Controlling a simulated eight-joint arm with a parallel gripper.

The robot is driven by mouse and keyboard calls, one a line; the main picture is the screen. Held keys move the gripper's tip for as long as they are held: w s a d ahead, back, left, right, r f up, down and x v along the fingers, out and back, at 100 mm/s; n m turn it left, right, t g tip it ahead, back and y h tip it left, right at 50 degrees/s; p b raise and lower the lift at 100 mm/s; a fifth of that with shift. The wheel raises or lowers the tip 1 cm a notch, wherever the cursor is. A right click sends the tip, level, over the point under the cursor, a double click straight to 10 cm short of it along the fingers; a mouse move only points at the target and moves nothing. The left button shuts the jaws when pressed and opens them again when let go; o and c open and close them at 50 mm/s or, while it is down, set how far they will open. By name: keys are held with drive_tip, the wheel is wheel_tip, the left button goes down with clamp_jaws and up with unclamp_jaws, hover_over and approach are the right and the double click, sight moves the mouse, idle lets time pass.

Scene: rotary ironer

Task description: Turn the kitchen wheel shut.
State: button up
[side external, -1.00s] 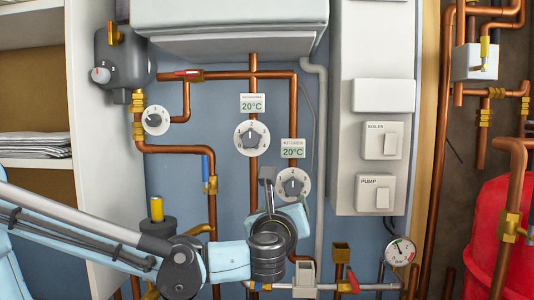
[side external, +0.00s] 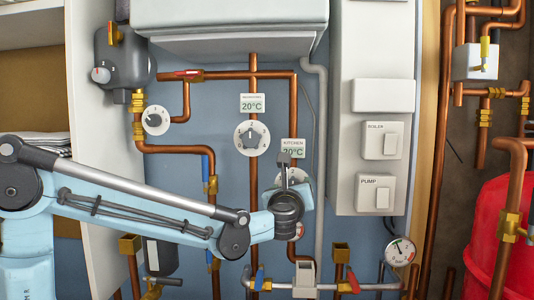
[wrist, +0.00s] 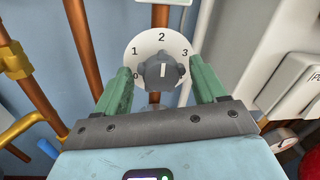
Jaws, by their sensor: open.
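The kitchen wheel is a grey knob (wrist: 160,71) on a round white dial (wrist: 160,38) numbered 0 to 3. A short white mark on the knob points up, roughly toward the 2, in the wrist view. My gripper (wrist: 160,66) is open, with one green finger to the left of the knob and one to the right. A gap shows on at least the right side; contact on the left is unclear. In the side view my gripper (side external: 285,160) covers most of the kitchen wheel (side external: 297,174), below the KITCHEN 20°C display (side external: 292,151).
A similar dial (side external: 252,138) sits up and left of the kitchen wheel. Copper pipes (side external: 254,90) run beside and behind it. A white panel with boiler (side external: 382,140) and pump (side external: 381,193) switches stands to the right. A pressure gauge (side external: 400,251) is lower right.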

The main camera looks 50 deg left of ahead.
drive_tip(key=shift+w, duration=0.1)
drive_tip(key=shift+c, duration=0.5)
drive_tip(key=c, duration=1)
drive_tip(key=n+y, duration=0.1)
drive_tip(key=n, duration=1.5)
drive_tip(key=n+g+y, duration=0.1)
drive_tip(key=n, duration=0.8)
drive_tip(key=shift+f+y, duration=0.3)
drive_tip(key=shift+f, duration=0.1)
drive_tip(key=shift+n, duration=0.4)
drive_tip(key=o, duration=1.1)
